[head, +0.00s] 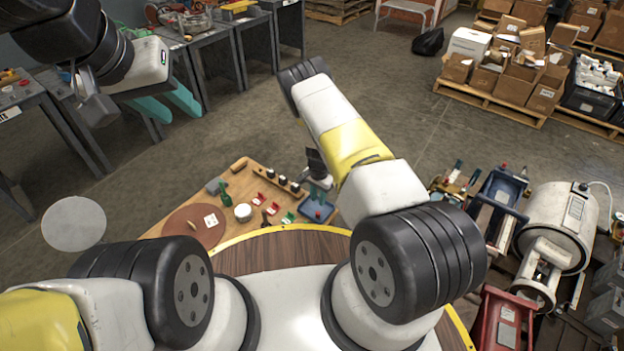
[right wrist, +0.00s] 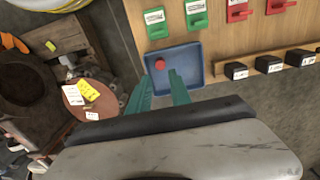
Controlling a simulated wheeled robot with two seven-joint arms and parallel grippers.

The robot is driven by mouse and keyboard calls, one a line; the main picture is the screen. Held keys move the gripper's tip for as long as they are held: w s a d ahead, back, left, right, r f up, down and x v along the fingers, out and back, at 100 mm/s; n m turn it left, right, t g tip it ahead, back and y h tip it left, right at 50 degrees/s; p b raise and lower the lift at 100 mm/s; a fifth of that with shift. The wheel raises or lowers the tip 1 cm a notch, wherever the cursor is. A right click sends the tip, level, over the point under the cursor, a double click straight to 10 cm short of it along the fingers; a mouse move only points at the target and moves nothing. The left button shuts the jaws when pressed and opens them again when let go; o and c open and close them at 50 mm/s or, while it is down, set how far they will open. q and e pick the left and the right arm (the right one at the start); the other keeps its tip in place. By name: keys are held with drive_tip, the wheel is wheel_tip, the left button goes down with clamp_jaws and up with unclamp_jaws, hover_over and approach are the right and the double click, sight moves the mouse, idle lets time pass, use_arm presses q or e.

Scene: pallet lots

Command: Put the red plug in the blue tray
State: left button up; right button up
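The blue tray (head: 314,212) lies at the right part of the wooden table in the head view, below my right arm. In the right wrist view the blue tray (right wrist: 190,60) is just beyond the fingertips. The small round red plug (right wrist: 160,64) shows inside the tray's outline, near its left side; it also shows in the head view (head: 318,216). My right gripper (right wrist: 160,78) is open above the tray, its teal fingers apart with nothing between them. My left gripper (head: 173,103) is open and empty, raised at upper left, far from the table.
Red and green labelled holders (head: 272,210) and a rack of black blocks (head: 285,181) lie beside the tray. A white round jar (head: 243,212) and a green bottle (head: 224,194) stand farther left. A cluttered machine area (head: 555,235) borders the table's right.

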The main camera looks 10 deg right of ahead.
wheel_tip(320, 180, up, 21)
drive_tip(key=w+a+t+y, duration=0.1)
drive_tip(key=w+a, duration=0.1)
drive_tip(key=w, duration=0.1)
drive_tip(key=s+r+n+t+y, duration=0.15)
drive_tip(key=s+r, duration=0.25)
drive_tip(key=r, duration=1)
drive_tip(key=s+r+n+t+y, duration=0.1)
drive_tip(key=s+r+n, duration=0.3)
drive_tip(key=r, duration=0.9)
drive_tip(key=s+d+r+n+t, duration=0.1)
drive_tip(key=s+r, duration=0.3)
drive_tip(key=s, duration=0.4)
drive_tip(key=s+d+r+n+h, duration=0.1)
drive_tip(key=s+r, duration=0.3)
drive_tip(key=s, duration=0.4)
drive_tip(key=s+r+n+t, duration=0.1)
drive_tip(key=s+r+n, duration=0.1)
drive_tip(key=s+r, duration=0.3)
drive_tip(key=s, duration=0.3)
drive_tip(key=shift+s+d+t, duration=0.35)
drive_tip(key=shift+d, duration=0.05)
drive_tip(key=shift+r, duration=0.1)
